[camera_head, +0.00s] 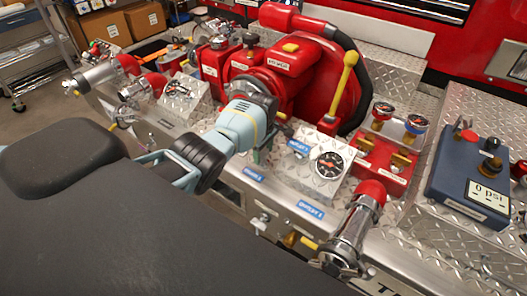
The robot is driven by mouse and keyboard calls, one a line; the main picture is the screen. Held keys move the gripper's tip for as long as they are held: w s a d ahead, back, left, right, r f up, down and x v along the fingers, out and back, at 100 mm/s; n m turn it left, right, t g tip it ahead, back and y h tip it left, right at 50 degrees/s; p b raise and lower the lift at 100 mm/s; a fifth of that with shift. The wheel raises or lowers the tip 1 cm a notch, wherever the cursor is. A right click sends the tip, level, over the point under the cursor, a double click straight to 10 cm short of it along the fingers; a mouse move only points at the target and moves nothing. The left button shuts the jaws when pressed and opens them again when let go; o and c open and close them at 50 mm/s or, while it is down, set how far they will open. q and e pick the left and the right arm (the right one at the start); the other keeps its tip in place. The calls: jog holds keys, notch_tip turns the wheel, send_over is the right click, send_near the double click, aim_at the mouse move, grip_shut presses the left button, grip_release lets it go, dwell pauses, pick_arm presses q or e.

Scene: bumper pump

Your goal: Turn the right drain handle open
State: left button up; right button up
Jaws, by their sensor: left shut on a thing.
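My left arm comes in from the left, and its left gripper (264,142) is at the middle of the pump panel, in front of the red pump body. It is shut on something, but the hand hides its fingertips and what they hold. A small yellow handle (307,243) is at the lower right, beside the silver outlet (352,235) with the red collar. I cannot tell for sure whether it is the right drain handle. It stands apart from my left gripper. My right gripper is not in view.
A red pump (310,65) with a tall yellow lever (343,84) rises behind. A round gauge (329,165) is right of my gripper. A blue box with a display (468,176) stands at the right. Silver outlets (100,76) project at the left.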

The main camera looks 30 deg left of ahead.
aim_at(263, 155)
pick_arm(q)
jog(key=o, duration=1)
jog(key=shift+r, duration=0.1)
jog(key=shift+r, duration=0.55)
jog(key=shift+s+d+r, duration=0.1)
jog(key=shift+s+r, duration=0.05)
jog(key=shift+r, duration=0.4)
jog(key=shift+s+d+r, duration=0.1)
jog(key=shift+s+r, duration=0.05)
jog(key=shift+r, duration=0.35)
jog(key=s+d+r, duration=0.1)
jog(key=s+d, duration=0.6)
jog(key=s, duration=0.6)
jog(key=shift+d+r, duration=0.3)
jog(key=shift+d, duration=0.1)
